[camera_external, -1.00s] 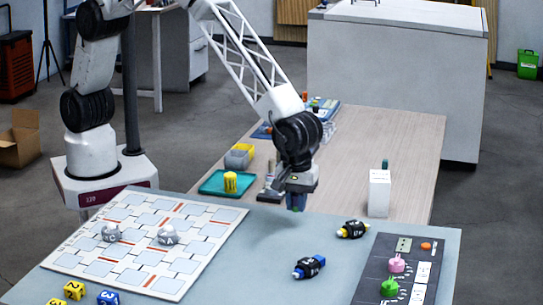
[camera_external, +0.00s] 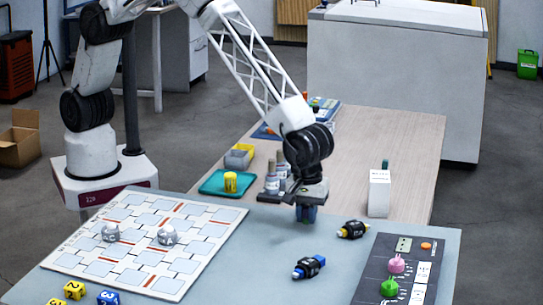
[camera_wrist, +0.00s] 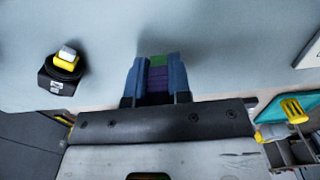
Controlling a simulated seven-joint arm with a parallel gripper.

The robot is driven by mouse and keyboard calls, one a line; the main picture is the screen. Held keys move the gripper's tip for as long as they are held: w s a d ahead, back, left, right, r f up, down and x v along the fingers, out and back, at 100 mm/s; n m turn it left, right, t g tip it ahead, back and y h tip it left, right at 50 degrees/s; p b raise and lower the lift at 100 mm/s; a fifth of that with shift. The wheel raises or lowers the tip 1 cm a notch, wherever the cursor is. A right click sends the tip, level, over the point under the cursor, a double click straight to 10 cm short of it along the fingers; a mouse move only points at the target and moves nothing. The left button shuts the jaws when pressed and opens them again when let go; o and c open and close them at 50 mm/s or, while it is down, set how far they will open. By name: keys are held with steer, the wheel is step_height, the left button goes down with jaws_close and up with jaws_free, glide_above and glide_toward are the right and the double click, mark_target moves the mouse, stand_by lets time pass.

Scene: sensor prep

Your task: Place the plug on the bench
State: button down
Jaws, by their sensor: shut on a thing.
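My gripper (camera_external: 306,214) hangs over the far edge of the blue-grey bench top (camera_external: 260,262), fingers pointing down. In the wrist view its blue fingers (camera_wrist: 157,80) are shut on a small green and purple piece (camera_wrist: 158,75), which I take to be the plug. Most of it is hidden between the fingers in the outside view. I cannot tell whether it touches the surface. A black plug with a yellow end (camera_external: 353,229) lies to the right; it also shows in the wrist view (camera_wrist: 62,72). A black plug with a blue end (camera_external: 309,267) lies nearer the camera.
A white board (camera_external: 150,279) with two grey knobs lies at left, with yellow and blue dice in front. A dark panel (camera_external: 371,286) with pink and green knobs lies at right. Behind are a wooden table (camera_external: 410,150), a teal tray (camera_external: 211,186) and a white box (camera_external: 379,195).

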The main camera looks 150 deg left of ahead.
mark_target(307, 207)
steer(key=shift+f, duration=0.75)
steer(key=shift+f, duration=0.1)
steer(key=c, duration=1.1)
jaws_free()
steer(key=shift+o, duration=0.2)
step_height(307, 207, up, 12)
steer(key=shift+r, duration=0.1)
